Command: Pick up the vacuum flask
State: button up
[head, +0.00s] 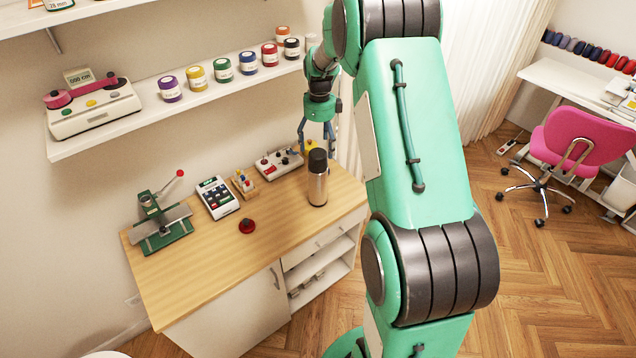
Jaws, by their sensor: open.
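The vacuum flask (317,185) stands upright on the wooden worktop, near its right end. The flask's lid stands in front of part of the gripper, so the right fingertip is partly hard to see. I cannot tell the exact gap between the gripper and the flask.
A shelf (200,98) with several jars hangs above. The worktop's front left is clear.

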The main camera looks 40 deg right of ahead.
send_over(318, 180)
jog(key=w+d, duration=0.3)
jog(key=shift+s+a+f+b, duration=0.1)
jog(key=shift+f+b, duration=0.1)
jog(key=shift+f, duration=1.95)
jog(key=shift+s+a+f+b, duration=0.1)
jog(key=shift+f+b, duration=0.05)
jog(key=shift+f, duration=2)
jog(key=shift+w+a+f+b, duration=0.1)
jog(key=shift+f+b, duration=0.1)
jog(key=shift+f, duration=1.1)
jog(key=shift+w+a+f+b, duration=0.1)
jog(key=shift+f+b, duration=0.05)
jog(key=shift+f, duration=1.15)
grip_shut()
jog(key=shift+r, duration=0.15)
